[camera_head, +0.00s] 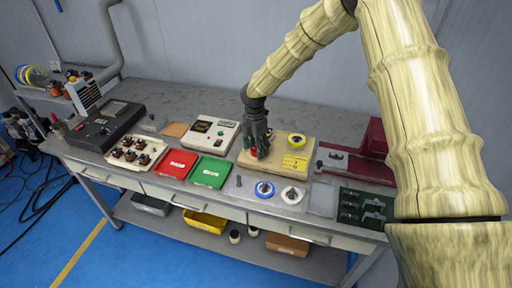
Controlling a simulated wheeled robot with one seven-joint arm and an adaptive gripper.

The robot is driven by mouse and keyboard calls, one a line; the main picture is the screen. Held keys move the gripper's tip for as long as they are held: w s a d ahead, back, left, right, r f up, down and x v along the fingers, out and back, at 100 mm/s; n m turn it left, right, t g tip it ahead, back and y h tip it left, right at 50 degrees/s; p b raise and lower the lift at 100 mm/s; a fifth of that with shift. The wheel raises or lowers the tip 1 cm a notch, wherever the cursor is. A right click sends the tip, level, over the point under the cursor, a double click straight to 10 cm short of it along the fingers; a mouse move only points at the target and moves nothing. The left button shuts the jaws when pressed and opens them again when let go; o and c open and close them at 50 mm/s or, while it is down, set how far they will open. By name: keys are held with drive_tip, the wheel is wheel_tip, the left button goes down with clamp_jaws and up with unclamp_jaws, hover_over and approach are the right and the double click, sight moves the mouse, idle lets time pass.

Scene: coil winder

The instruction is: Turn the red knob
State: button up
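My gripper (260,152) points down over the left part of a beige board (278,163) on the workbench. A small patch of red, which looks like the red knob (253,152), shows at the gripper's fingers. The fingers hide most of it, and I cannot tell whether they touch it. I also cannot tell how far apart the fingers are. A round yellow knob (298,143) with a dark top sits on the right part of the same board, next to a yellow label (294,162).
Left of the board are a white meter box (209,132), a green tray (210,172) and a red tray (174,163). In front lie a blue-rimmed disc (263,190) and a white disc (291,195). A dark red machine (374,140) stands at right.

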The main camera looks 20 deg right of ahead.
sight(255, 147)
wheel_tip(255, 147, up, 12)
drive_tip(key=shift+w+a, duration=0.15)
drive_tip(key=shift+w, duration=0.15)
idle(0.5)
idle(0.3)
